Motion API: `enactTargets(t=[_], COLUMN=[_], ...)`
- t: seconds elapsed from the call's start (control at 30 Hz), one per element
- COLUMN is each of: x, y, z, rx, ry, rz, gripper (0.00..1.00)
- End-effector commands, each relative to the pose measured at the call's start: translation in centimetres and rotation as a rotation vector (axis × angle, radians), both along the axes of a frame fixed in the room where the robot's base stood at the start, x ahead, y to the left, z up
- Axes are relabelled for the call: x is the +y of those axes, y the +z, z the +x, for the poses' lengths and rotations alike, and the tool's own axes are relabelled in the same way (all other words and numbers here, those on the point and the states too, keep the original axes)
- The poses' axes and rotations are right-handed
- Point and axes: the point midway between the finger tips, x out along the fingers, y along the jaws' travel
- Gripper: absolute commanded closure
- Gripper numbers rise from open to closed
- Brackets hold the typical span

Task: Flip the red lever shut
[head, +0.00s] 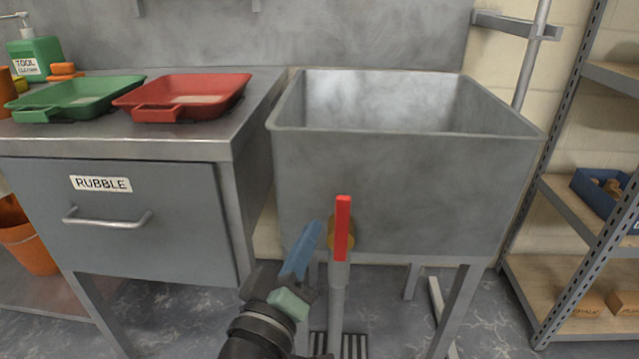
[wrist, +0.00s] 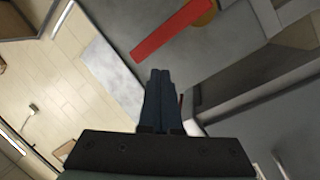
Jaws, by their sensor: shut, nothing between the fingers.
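The red lever (head: 342,228) stands upright in front of a brass-coloured valve body (head: 349,240) on the front of the metal tub (head: 400,180). A grey pipe (head: 337,300) runs down below the valve. My gripper (head: 312,228) is to the left of the lever, its blue fingers shut together and empty. A small gap shows between the fingertips and the lever in the head view. In the wrist view the lever (wrist: 172,32) lies slanted just beyond and to the right of the fingertips (wrist: 160,72). I see no contact there.
A steel counter (head: 180,140) with a RUBBLE drawer (head: 130,215) stands at the left, carrying a green tray (head: 75,97) and a red tray (head: 185,97). Shelving (head: 580,200) stands at the right. A floor grate (head: 355,345) lies below the pipe.

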Motion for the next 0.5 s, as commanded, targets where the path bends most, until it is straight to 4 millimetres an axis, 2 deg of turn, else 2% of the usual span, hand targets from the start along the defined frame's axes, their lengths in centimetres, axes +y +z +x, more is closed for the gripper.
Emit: enactTargets(t=[0.03,0.27,0.5], x=[0.4,1.9,3.5], y=[0.9,0.3,0.1], z=[-0.2,-1.5,-3.9], rx=[0.033,0.144,0.233], ry=[-0.009,-0.043,-0.051], rz=[-0.045,-0.254,-0.484], gripper=[1.00,1.00,1.00])
